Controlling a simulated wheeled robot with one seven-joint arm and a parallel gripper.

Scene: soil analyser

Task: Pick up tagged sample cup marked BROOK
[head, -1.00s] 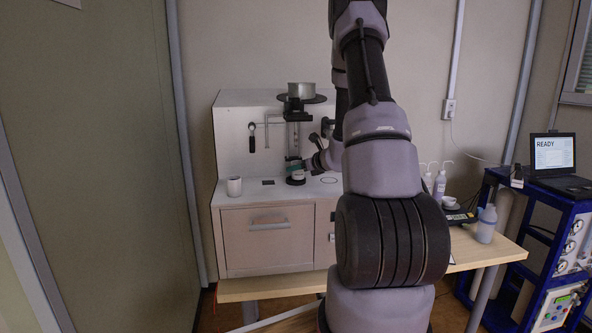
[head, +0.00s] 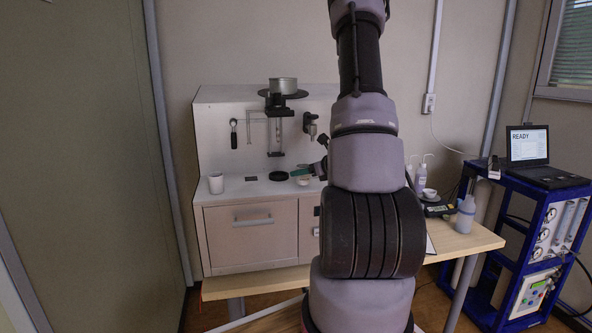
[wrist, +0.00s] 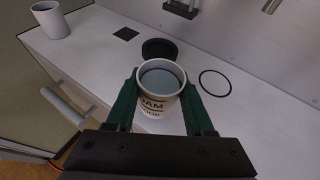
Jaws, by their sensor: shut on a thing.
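The tagged sample cup (wrist: 158,105) is white and round, open at the top, with grey contents. Its dark print reads "OAM" over letters ending in "OOK"; the left edge of the print is cut off. My gripper (wrist: 161,84) is shut on it, with one green finger on each side. In the head view the cup (head: 303,181) and the green fingers show small at the analyser's counter, to the right of a black disc (head: 279,176). The disc also shows bare behind the cup in the wrist view (wrist: 160,48).
A second white cup (head: 215,183) stands at the counter's left. A black square (wrist: 125,34) and a thin black ring (wrist: 215,83) mark the counter. The analyser's column (head: 275,135) rises behind the disc. A laptop (head: 528,150) reading READY stands far right.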

